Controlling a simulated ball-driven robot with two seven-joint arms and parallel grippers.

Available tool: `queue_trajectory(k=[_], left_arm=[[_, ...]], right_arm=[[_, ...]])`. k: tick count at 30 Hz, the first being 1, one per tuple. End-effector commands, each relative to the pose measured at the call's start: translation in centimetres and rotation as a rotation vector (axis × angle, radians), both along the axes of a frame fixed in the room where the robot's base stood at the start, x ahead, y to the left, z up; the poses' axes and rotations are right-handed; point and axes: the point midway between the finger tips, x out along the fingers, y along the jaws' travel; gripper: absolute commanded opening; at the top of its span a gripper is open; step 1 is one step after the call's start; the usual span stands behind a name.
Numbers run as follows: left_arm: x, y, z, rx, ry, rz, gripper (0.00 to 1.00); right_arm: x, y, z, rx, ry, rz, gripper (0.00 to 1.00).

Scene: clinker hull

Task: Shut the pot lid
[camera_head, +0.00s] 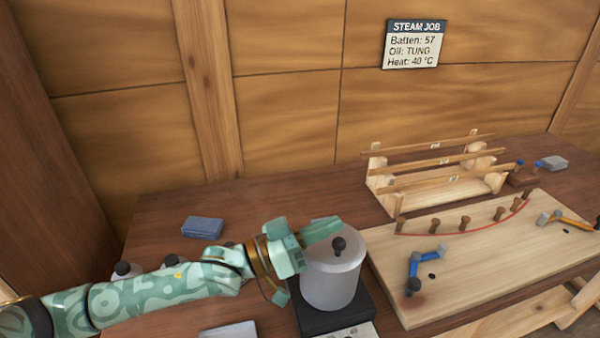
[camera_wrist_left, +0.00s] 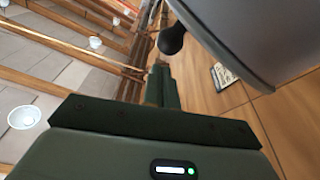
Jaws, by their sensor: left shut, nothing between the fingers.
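The white-grey pot (camera_head: 330,286) stands on a dark square base at the front middle of the bench. Its pale lid (camera_head: 352,259) with a dark round knob (camera_head: 338,244) shows at the top of the pot; I cannot tell if it sits fully down. My left gripper (camera_head: 322,230) reaches in from the left, fingers shut and empty, at the lid's far left edge, close to the knob. In the left wrist view the shut fingers (camera_wrist_left: 160,84) point toward the knob (camera_wrist_left: 172,38), with the grey lid (camera_wrist_left: 245,35) at upper right. My right gripper is out of view.
The dark base (camera_head: 335,319) lies under the pot. Right of it is a wooden board (camera_head: 470,265) with pegs, a red strip and a blue clamp. Behind stands a wooden rack (camera_head: 435,180).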

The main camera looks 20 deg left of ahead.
Motion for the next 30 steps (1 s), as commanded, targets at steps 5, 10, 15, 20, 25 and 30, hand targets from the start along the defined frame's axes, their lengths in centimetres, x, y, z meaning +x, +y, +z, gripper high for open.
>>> queue_trajectory(k=[5,10,15,20,25,30], left_arm=[[-0.5,-0.4,-1.1,0.055,-0.080,-0.001,0.00],[-0.8,-0.5,-1.6,0.090,-0.130,0.000,0.00],[-0.9,-0.6,-1.8,0.105,-0.154,0.001,0.00],[-0.9,-0.6,-1.9,0.110,-0.161,0.001,0.00],[-0.9,-0.6,-1.9,0.109,-0.160,0.000,0.00],[-0.9,-0.6,-1.8,0.109,-0.161,0.001,0.00]], right_arm=[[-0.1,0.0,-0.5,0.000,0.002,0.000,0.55],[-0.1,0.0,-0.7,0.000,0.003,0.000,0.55],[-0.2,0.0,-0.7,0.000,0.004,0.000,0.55],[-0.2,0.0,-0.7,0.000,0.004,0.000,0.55],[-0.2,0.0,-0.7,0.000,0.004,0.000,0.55],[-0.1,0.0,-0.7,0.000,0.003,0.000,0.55]])
